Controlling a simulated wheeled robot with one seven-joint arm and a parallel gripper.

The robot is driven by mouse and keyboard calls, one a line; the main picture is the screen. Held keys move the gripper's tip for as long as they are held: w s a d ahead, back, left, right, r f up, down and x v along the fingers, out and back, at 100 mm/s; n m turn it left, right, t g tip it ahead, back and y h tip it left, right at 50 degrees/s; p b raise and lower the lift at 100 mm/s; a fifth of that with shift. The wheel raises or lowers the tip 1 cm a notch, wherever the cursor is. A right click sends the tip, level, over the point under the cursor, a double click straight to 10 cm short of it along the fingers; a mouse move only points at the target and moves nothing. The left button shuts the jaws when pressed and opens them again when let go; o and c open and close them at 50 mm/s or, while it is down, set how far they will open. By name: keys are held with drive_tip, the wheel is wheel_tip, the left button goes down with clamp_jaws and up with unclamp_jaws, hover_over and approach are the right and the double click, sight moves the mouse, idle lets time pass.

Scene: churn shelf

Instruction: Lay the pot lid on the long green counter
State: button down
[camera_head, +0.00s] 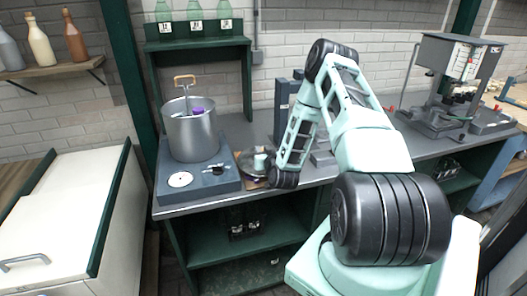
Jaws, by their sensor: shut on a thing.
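The long counter (236,131) has a grey top on a dark green frame and runs along the brick wall. My gripper (261,163) is small and partly hidden at the end of my arm, low over the counter just right of the grey hotplate. It is shut on what appears to be the pot lid (246,166), a dark round thing over a brown board. Whether the lid touches the board or the counter, I cannot tell. A tall grey pot (192,137) stands open on the hotplate, with a purple thing and a wooden-handled tool in it.
The hotplate (228,183) takes up the counter's left end. A grey machine (447,90) stands farther right. A green bottle shelf (195,44) rises above the back. A white-topped cabinet (65,205) is at the left. My arm hides part of the counter's middle.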

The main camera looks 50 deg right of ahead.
drive_tip(key=c, duration=1.1)
unclamp_jaws()
